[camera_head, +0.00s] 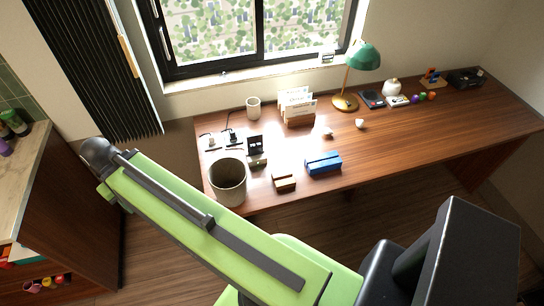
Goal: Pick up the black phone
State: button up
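A small upright black slab with pale marks on its face (255,143) stands on a small stand near the left front part of the wooden desk (420,125). It looks like the black phone, behind and to the right of the grey bin-like cup. A flat dark device (371,99) lies farther right, by the lamp, and I cannot tell exactly what it is. My green arm crosses the foreground from lower right to upper left, apart from the phone in the picture. My gripper's fingers are not visible.
Around the slab are a grey cup (228,182), a wood-and-white block (284,181), a blue box (323,163) and a letter holder (299,115). A green lamp (364,57) stands behind. The desk's right front is clear. A counter (22,185) stands left.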

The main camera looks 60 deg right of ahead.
aim_at(255, 144)
jog(key=z, duration=4.95)
jog(key=i, duration=0.1)
jog(key=u, duration=2.15)
jog(key=k, duration=0.9)
jog(key=u, duration=1.2)
jog(key=i, duration=0.95)
jog(key=u, duration=0.2)
jog(key=k, duration=0.45)
jog(key=z, duration=0.4)
jog(key=i, duration=0.45)
